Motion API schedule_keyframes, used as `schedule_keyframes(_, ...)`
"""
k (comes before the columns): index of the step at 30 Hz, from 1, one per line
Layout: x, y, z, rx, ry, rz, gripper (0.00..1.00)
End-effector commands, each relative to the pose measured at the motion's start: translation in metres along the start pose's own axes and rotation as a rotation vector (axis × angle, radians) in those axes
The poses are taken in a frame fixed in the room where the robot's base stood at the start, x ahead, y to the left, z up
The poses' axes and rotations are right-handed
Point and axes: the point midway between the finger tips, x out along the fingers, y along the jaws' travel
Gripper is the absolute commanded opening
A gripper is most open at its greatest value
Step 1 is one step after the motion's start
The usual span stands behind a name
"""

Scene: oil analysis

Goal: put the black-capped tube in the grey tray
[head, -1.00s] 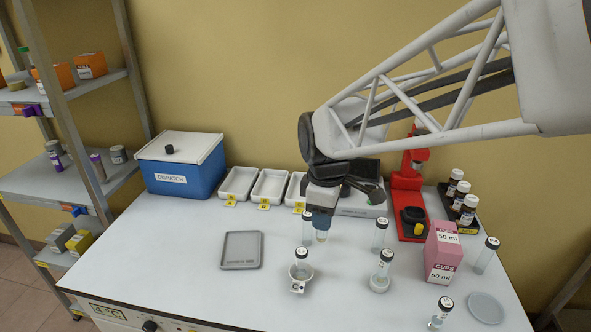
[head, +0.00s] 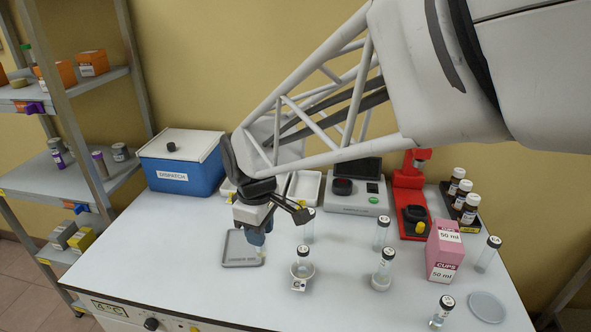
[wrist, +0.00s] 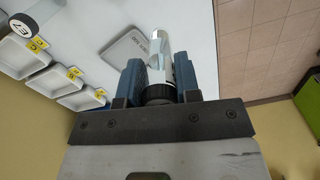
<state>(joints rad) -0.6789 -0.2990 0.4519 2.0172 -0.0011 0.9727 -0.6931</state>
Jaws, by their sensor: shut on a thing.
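My gripper (head: 256,240) is shut on a clear tube with a black cap. In the wrist view the cap (wrist: 158,92) sits between the blue fingers, and the clear tube (wrist: 158,52) extends beyond them. In the head view my gripper hides most of the tube; its lower part (head: 261,256) shows at the right side of the grey tray (head: 231,246). The flat, empty grey tray also shows beside the tube in the wrist view (wrist: 122,46). I cannot tell whether the tube touches the tray.
Several other dark-capped tubes stand to the right, the nearest in a small holder (head: 300,280). White labelled trays (head: 305,187) are partly behind my arm. A blue dispatch box (head: 180,165) is at the back left. The bench front left of the grey tray is clear.

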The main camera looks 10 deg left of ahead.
Motion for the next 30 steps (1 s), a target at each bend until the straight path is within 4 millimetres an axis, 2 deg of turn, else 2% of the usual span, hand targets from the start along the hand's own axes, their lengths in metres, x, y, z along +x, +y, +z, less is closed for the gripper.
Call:
schedule_keyframes(1, 0.012, 0.0, 0.0, 0.0, -0.001, -0.001, 0.08)
schedule_keyframes(6, 0.05, 0.0, 0.0, 0.0, -0.001, -0.001, 0.08)
schedule_keyframes(12, 0.077, 0.001, 0.0, -0.001, 0.001, 0.001, 0.08)
schedule_keyframes(16, 0.082, 0.0, 0.0, -0.001, 0.001, 0.001, 0.08)
schedule_keyframes(30, 0.083, 0.004, -0.004, -0.001, 0.001, 0.001, 0.08)
